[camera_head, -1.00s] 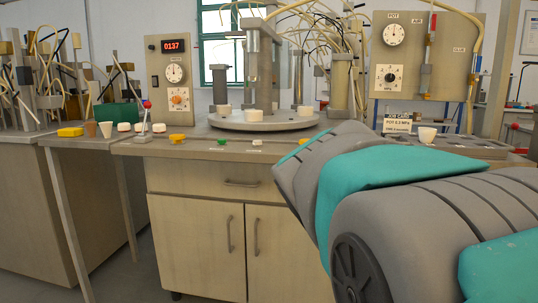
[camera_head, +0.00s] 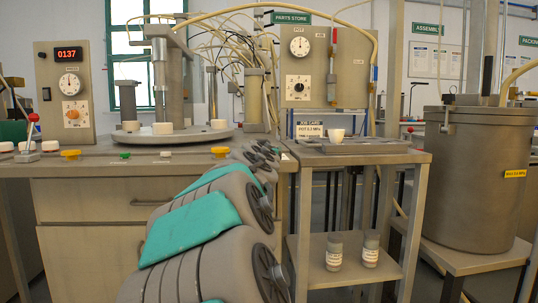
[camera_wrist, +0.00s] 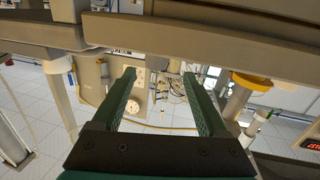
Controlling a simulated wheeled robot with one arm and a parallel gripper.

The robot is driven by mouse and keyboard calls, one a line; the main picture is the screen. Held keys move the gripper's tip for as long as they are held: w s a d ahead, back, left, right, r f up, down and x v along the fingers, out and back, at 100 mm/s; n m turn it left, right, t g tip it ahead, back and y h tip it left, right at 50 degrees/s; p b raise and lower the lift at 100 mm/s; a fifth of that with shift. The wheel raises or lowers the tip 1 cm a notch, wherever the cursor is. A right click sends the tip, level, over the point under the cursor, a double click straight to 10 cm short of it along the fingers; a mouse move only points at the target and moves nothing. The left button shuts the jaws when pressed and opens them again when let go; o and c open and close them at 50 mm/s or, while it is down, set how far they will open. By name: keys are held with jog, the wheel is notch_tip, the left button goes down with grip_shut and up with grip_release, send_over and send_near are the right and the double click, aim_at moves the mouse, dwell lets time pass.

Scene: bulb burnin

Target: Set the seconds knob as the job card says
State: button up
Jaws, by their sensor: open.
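The right panel (camera_head: 325,68) carries a gauge (camera_head: 299,46) marked POT and a black knob (camera_head: 298,87) on a white dial. The labels do not show clearly which knob is for seconds. The job card (camera_head: 309,130) stands below the right panel; its pot line shows, its time line is too small to read. My gripper (camera_wrist: 160,74) is open and empty in the wrist view, apart from a distant dial panel (camera_wrist: 128,108).
A white cup (camera_head: 336,135) stands on a grey tray on the side cart (camera_head: 420,157). Two jars (camera_head: 334,252) stand on its lower shelf. A large metal pot (camera_head: 478,180) is at right. Yellow and green buttons line the bench edge (camera_head: 100,168).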

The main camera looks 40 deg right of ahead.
jog(key=shift+w+d+f, duration=0.25)
jog(key=shift+w+d, duration=0.05)
jog(key=shift+d, duration=0.2)
jog(key=shift+w+d+f, duration=0.2)
jog(key=shift+w+d, duration=0.05)
jog(key=shift+d, duration=0.2)
jog(key=x, duration=0.6)
jog(key=shift+w+d+r, duration=0.1)
jog(key=shift+w+d, duration=0.15)
jog(key=shift+w+d+r, duration=0.1)
jog(key=shift+w+d, duration=0.25)
jog(key=shift+w, duration=0.05)
grip_shut()
